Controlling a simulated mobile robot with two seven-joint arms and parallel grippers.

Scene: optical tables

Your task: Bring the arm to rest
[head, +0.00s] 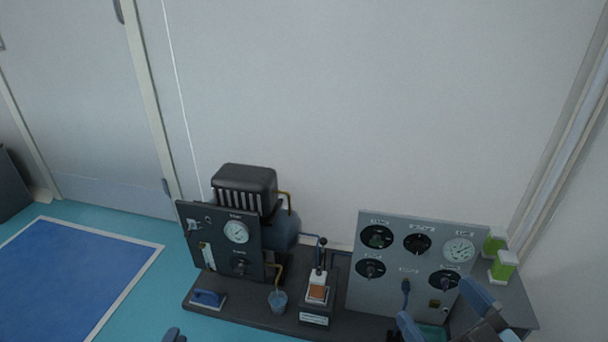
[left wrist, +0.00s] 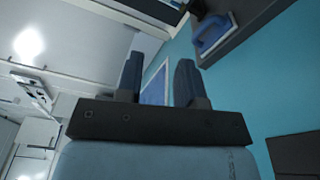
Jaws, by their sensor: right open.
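My left gripper (left wrist: 159,78) shows in the left wrist view with its two dark fingers apart and nothing between them. In the head view only a fingertip of it (head: 173,336) shows at the bottom edge, left of the middle. My right gripper (head: 446,308) is at the bottom right of the head view, in front of the grey gauge panel. Its two blue-grey fingers are apart, and I see nothing held between them. Most of both arms is out of view.
A grey panel (head: 392,286) with dials stands at the right, beside green-labelled containers (head: 504,266). A compressor unit (head: 245,185) with a dark gauge panel (head: 219,262) stands on a dark base, near a small cup (head: 278,301). A blue mat (head: 65,285) lies at left.

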